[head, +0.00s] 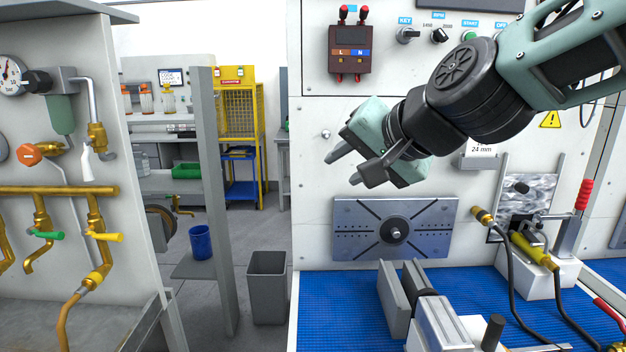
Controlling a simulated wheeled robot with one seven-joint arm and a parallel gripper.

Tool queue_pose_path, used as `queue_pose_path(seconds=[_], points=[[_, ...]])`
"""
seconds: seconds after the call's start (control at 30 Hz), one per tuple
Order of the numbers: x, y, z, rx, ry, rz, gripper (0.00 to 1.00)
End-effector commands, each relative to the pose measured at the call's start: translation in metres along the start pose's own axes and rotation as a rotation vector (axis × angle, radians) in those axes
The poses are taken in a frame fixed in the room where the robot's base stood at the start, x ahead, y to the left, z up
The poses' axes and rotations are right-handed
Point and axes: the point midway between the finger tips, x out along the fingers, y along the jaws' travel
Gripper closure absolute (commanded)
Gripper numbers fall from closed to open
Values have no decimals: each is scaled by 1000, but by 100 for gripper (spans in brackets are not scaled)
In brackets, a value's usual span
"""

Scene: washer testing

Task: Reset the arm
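My arm (465,85) reaches in from the upper right, in front of the white test panel. My gripper (350,168) is at its end, pointing down and to the left. Its two dark fingers are apart, with nothing visible between them.
A vise (437,318) stands on the blue mat (335,310) below. Hoses with brass fittings (480,214) and a red-handled clamp (584,195) are at right. The panel (315,110) carries a breaker box (351,50) and knobs. Pipes with valves (60,190) are at left.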

Motion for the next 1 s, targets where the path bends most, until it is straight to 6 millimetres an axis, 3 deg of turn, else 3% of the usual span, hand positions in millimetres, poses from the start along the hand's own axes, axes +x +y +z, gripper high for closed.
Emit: queue_pose_path(seconds=[0.03, 0.2, 0.3, 0.4, 0.6, 1.0], points=[[0, 15, 36, -91, -97, 37, 64], [-20, 77, 141, -407, -427, 162, 64], [-44, 119, 187, -580, -608, 233, 64], [-69, 155, 217, -722, -757, 293, 64], [-100, 194, 240, -873, -916, 359, 64], [-103, 198, 242, -888, -932, 367, 64]])
